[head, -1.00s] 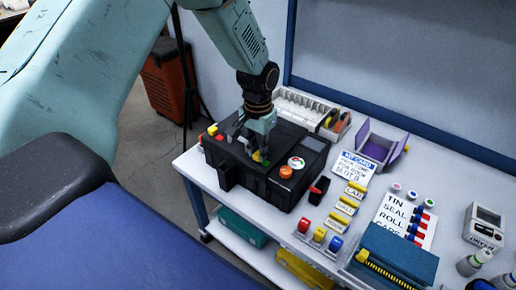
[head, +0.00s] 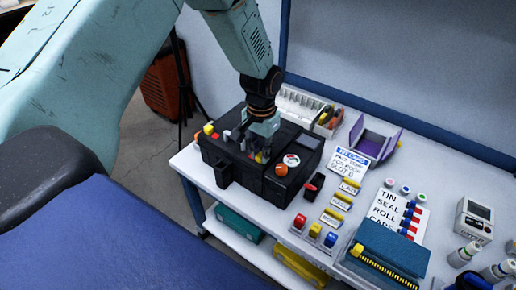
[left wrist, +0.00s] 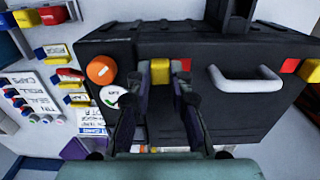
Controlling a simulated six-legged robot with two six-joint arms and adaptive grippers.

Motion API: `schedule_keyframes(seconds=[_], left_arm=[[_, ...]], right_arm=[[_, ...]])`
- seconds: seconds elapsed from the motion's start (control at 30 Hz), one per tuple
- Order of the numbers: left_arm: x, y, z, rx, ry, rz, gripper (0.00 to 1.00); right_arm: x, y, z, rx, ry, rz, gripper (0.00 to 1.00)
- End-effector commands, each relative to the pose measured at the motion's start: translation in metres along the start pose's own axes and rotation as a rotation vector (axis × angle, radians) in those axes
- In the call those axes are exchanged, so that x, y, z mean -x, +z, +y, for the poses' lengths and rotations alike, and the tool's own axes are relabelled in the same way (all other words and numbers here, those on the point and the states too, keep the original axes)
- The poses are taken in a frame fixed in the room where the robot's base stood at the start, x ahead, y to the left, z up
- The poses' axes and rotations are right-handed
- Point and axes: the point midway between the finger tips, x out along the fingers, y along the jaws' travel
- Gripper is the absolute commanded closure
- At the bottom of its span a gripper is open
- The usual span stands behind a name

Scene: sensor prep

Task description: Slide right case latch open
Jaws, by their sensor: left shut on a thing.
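The black case (head: 230,172) sits on the white bench, lid down, with a grey handle (left wrist: 245,88) on its front area. My left gripper (head: 258,150) reaches down onto the case beside the orange knob (head: 282,170). In the left wrist view the left gripper (left wrist: 162,82) is shut on the yellow right latch (left wrist: 160,72), which sits between its fingers. Part of the latch is hidden by the fingers. The other latch (left wrist: 310,70), yellow beside a red mark (left wrist: 290,66), stands beyond the handle. My right gripper is not in view.
A red-topped black switch (head: 314,186) stands right of the case. Label cards, a key card (head: 348,163), several coloured caps and a teal box (head: 392,250) fill the right of the bench. A white bin (head: 298,106) and an open purple box (head: 375,140) stand behind.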

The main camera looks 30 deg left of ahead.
Motion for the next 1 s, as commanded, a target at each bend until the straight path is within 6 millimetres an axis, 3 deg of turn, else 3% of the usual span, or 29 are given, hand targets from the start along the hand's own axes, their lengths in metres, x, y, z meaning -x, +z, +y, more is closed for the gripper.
schedule_keyframes(seconds=[0.13, 0.63, 0.77, 1.0], left_arm=[[-0.001, 0.0, 0.001, 0.002, 0.001, 0.002, 0.7], [0.004, -0.001, 0.001, 0.002, 0.001, 0.002, 0.7], [0.02, -0.001, 0.0, 0.002, 0.002, 0.004, 0.7], [0.07, -0.001, 0.0, 0.001, 0.002, 0.006, 0.7]], right_arm=[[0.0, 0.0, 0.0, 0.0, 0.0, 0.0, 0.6], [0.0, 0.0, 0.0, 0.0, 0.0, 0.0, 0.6], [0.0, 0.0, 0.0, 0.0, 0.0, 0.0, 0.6], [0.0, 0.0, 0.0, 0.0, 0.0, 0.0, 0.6]])
